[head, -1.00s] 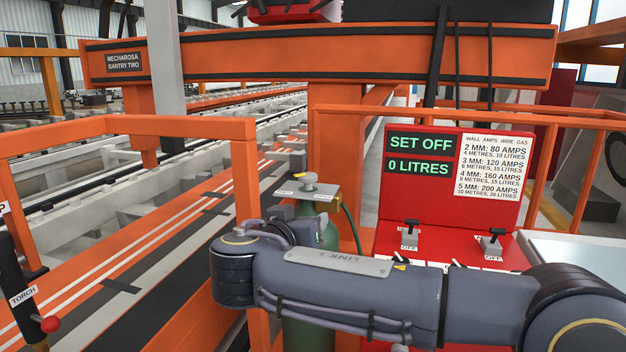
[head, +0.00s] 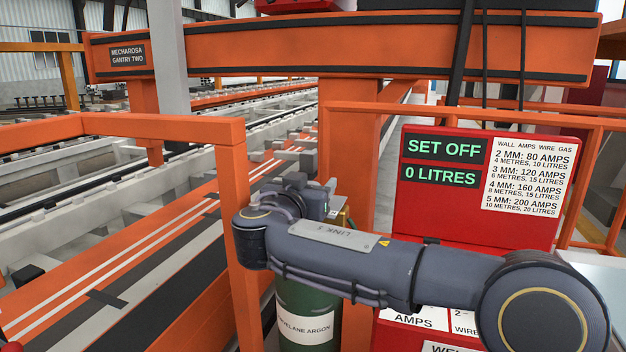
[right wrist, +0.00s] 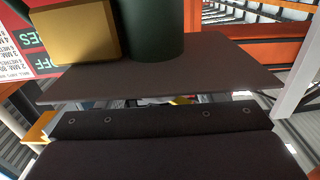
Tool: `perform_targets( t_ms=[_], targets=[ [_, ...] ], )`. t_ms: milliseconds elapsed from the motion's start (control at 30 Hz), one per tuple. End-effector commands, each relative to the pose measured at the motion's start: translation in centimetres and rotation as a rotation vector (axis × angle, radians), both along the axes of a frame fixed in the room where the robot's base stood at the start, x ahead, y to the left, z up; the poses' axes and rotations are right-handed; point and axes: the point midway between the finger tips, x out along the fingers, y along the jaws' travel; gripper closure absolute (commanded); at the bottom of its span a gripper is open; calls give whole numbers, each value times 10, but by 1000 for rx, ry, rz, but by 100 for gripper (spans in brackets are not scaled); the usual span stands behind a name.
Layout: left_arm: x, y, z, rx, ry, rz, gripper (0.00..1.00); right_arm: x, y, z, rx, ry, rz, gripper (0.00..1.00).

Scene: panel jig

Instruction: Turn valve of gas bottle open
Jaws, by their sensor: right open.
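The green gas bottle (head: 305,312), labelled argon, stands behind my right arm in the head view. Its dark green body (right wrist: 152,28) also shows in the inverted right wrist view. A brass-coloured block (right wrist: 75,32) is beside it there, near a flat dark plate (right wrist: 150,72). The valve handle itself is hidden behind my right gripper (head: 320,196), which is at the bottle's top. The gripper is open; its dark parts fill the lower wrist view. I cannot tell whether it touches the handle. My left gripper is out of view.
The red panel (head: 414,222) right of the bottle reads SET OFF and 0 LITRES. An orange rail (head: 160,127) and post stand left of the bottle. An orange gantry beam (head: 340,50) crosses behind.

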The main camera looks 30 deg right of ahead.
Motion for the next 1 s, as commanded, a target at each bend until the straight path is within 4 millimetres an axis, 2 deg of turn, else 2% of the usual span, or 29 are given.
perform_targets(
  t_ms=[133,400,733,767,1000],
  targets=[
    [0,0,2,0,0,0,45,7,-9,0,-1,2,-1,39],
    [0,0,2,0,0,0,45,8,-10,0,-1,1,0,39],
    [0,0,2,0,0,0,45,8,-10,0,-1,1,1,81],
    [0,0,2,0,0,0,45,8,-10,0,-1,1,1,83],
    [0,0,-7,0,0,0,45,8,-10,-3,3,0,24,83]
  ],
)
